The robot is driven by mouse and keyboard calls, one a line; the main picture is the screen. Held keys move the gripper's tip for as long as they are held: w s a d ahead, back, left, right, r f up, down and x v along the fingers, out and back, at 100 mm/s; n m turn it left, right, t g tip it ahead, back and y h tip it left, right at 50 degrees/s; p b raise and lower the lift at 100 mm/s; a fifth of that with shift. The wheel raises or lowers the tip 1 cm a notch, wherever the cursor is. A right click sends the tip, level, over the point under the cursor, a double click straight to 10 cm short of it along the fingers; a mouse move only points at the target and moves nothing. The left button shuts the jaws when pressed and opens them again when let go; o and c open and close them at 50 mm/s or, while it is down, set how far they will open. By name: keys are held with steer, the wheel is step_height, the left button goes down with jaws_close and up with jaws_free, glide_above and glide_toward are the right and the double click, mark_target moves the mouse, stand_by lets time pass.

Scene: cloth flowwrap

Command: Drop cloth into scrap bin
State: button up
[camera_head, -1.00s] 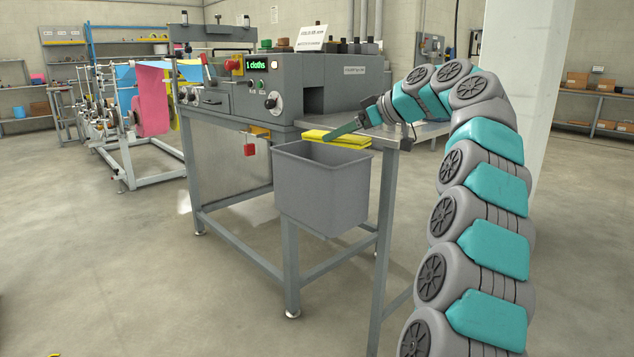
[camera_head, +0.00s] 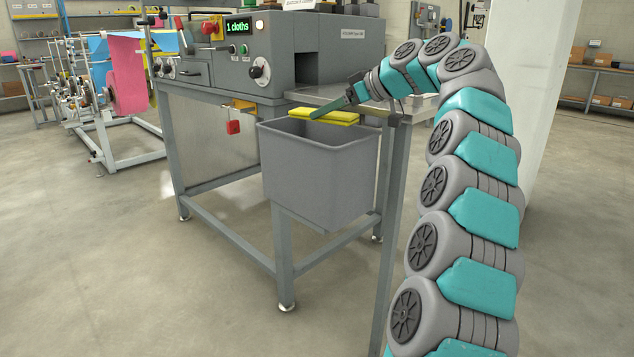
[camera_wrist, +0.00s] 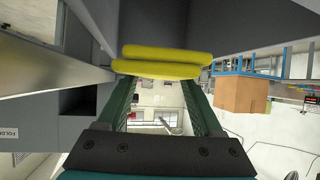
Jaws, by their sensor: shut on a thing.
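A folded yellow cloth (camera_head: 325,116) is held in my gripper (camera_head: 341,107). In the head view it lies level, close to the far rim of the grey scrap bin (camera_head: 317,180), and looks to be above it. The exact height over the rim is hard to tell. In the wrist view the cloth (camera_wrist: 162,62) spans the tips of my gripper's green fingers (camera_wrist: 165,82), which are shut on it. The inside floor of the bin is hidden in the head view.
A grey machine (camera_head: 260,55) with a lit "1 cloths" display stands behind the bin. A metal table top (camera_head: 330,97) is behind the cloth. A rack with pink and blue cloth (camera_head: 127,75) stands at left.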

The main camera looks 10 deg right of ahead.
step_height(320, 180, down, 2)
steer(key=shift+b, duration=0.5)
steer(key=o, duration=1.5)
steer(key=shift+d, duration=0.1)
steer(key=v, duration=0.6)
steer(key=shift+s+d+r, duration=0.1)
steer(key=shift+d+r, duration=0.05)
steer(key=shift+r, duration=0.1)
steer(key=shift+s+d+r+p, duration=0.2)
steer(key=shift+s+d+p, duration=0.15)
steer(key=shift+s, duration=0.1)
